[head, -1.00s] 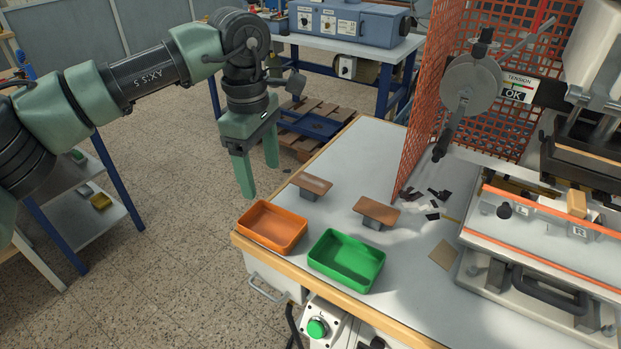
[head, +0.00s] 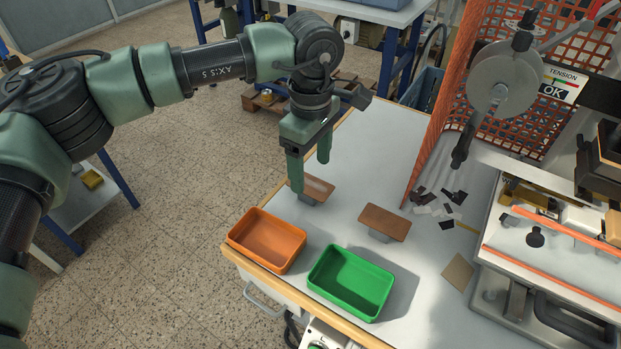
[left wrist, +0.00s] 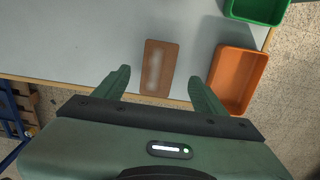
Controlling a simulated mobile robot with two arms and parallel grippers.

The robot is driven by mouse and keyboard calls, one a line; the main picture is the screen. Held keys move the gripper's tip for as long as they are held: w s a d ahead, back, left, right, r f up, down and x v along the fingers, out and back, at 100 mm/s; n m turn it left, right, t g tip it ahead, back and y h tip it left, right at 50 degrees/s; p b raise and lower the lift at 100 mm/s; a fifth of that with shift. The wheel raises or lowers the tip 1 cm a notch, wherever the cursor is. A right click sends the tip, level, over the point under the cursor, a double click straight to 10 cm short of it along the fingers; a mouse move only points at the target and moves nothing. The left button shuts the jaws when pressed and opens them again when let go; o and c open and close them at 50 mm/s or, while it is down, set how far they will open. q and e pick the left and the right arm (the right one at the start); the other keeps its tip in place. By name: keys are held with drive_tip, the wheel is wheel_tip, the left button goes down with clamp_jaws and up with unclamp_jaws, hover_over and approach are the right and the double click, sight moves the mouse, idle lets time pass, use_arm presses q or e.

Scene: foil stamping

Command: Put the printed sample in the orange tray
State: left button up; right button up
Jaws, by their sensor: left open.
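A brown plate with a pale mark (head: 318,188), which looks like the printed sample, rests on a small block on the bench. It also shows in the left wrist view (left wrist: 160,66), in line with the gap between my fingers. A second brown plate (head: 384,222), with no mark that I can make out, sits on a block to its right. The orange tray (head: 267,240) is empty at the bench's front left corner. My left gripper (head: 310,176) is open and empty, above the marked plate, its fingers partly covering it. My right gripper does not show.
An empty green tray (head: 350,283) stands right of the orange one. A flat tan square (head: 457,272) and dark scraps (head: 447,222) lie near the stamping press (head: 560,240). An orange mesh guard (head: 440,130) rises behind. The bench's back left is clear.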

sight(311, 185)
use_arm(q)
drive_tip(key=shift+w+f+p, duration=0.25)
drive_tip(key=shift+f+p, duration=0.05)
drive_tip(key=shift+f, duration=1.3)
drive_tip(key=c, duration=1.2)
drive_tip(key=shift+c, duration=1)
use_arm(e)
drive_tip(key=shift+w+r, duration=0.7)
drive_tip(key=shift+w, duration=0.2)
use_arm(q)
drive_tip(key=shift+r, duration=0.2)
